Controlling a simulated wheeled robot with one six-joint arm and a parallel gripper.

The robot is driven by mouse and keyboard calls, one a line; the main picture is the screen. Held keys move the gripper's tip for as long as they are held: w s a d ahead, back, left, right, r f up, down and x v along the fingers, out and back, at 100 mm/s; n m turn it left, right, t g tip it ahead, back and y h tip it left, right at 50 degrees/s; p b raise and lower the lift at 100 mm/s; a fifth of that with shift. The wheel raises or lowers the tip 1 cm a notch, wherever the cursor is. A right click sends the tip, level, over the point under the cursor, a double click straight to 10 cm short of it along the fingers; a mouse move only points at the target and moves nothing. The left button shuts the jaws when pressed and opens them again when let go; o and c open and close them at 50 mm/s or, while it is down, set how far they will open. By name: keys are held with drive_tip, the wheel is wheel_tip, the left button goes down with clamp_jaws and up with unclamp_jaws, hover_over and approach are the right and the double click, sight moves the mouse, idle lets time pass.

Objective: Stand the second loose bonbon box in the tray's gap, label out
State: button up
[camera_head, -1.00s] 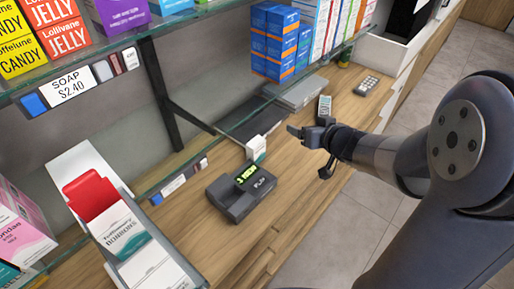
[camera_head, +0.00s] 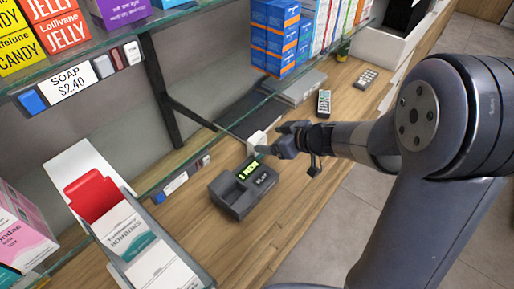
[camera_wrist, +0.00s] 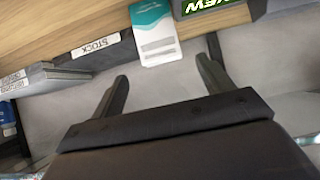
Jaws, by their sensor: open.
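A loose white-and-teal bonbon box (camera_wrist: 156,35) stands on the wooden counter beside the dark device. In the head view only its white part (camera_head: 256,138) shows, next to my gripper (camera_head: 278,143). In the wrist view my gripper (camera_wrist: 163,72) is open and empty, and the box lies ahead of the gap between its fingers. The tray (camera_head: 78,157) is at the lower left in the head view. It holds white-and-teal bonbon boxes (camera_head: 128,232) at its front and a red piece (camera_head: 93,196) behind them. Its gap is not clear to me.
A dark device with a green display (camera_head: 243,187) sits close to the loose box. A glass shelf edge (camera_head: 105,75) runs above the counter. A stock label (camera_wrist: 96,46) and flat grey boxes (camera_wrist: 52,80) show left in the wrist view. Bare counter lies in front of the device.

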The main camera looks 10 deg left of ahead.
sight(258, 139)
drive_tip(key=x, duration=0.5)
drive_tip(key=shift+s+a+b, duration=0.1)
drive_tip(key=shift+a+b, duration=0.05)
drive_tip(key=shift+b, duration=0.25)
drive_tip(key=shift+r, duration=0.1)
drive_tip(key=shift+c, duration=0.4)
drive_tip(key=c, duration=1)
